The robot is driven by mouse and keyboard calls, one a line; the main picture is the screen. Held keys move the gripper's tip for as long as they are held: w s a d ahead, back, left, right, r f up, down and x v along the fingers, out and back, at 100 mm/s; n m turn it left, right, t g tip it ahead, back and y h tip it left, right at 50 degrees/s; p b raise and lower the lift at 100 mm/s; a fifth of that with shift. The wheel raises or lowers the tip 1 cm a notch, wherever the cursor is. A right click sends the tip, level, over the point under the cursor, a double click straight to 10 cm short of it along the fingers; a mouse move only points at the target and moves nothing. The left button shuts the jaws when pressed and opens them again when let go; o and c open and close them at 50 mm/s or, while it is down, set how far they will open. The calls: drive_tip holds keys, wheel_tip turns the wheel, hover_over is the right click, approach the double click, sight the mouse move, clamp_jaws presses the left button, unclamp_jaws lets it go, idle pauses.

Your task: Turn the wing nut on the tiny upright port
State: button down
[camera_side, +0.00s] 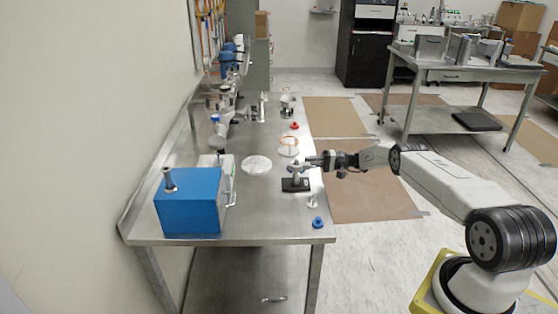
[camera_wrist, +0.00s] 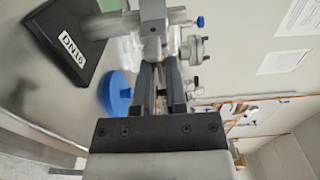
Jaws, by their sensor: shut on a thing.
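The tiny upright port (camera_side: 295,171) stands on a small black base (camera_side: 294,186) near the bench's right edge. In the wrist view the base (camera_wrist: 72,65) carries a "DN10" label, and grey metal clamp parts (camera_wrist: 154,12) sit on the port beyond my fingertips. My gripper (camera_side: 309,163) reaches in from the right at the port's top. In the wrist view my gripper (camera_wrist: 160,68) has its two dark fingers closed in on the wing nut at the clamp. The fingertips mostly hide the wing nut, so its turn angle cannot be made out.
A blue cap (camera_side: 318,222) lies toward the bench's front edge, with a small pale fitting (camera_side: 313,201) behind it. A blue box pump (camera_side: 189,201) stands at left. A white disc (camera_side: 256,164) and a clear ring-shaped part (camera_side: 288,147) lie near the port.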

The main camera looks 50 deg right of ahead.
drive_tip(key=shift+a+t+y, duration=0.1)
drive_tip(key=shift+t+y, duration=0.2)
idle(0.4)
drive_tip(key=c, duration=1)
unclamp_jaws()
drive_tip(key=shift+o, duration=0.2)
drive_tip(key=v, duration=0.7)
drive_tip(key=shift+s+d, duration=0.3)
drive_tip(key=shift+f, duration=0.1)
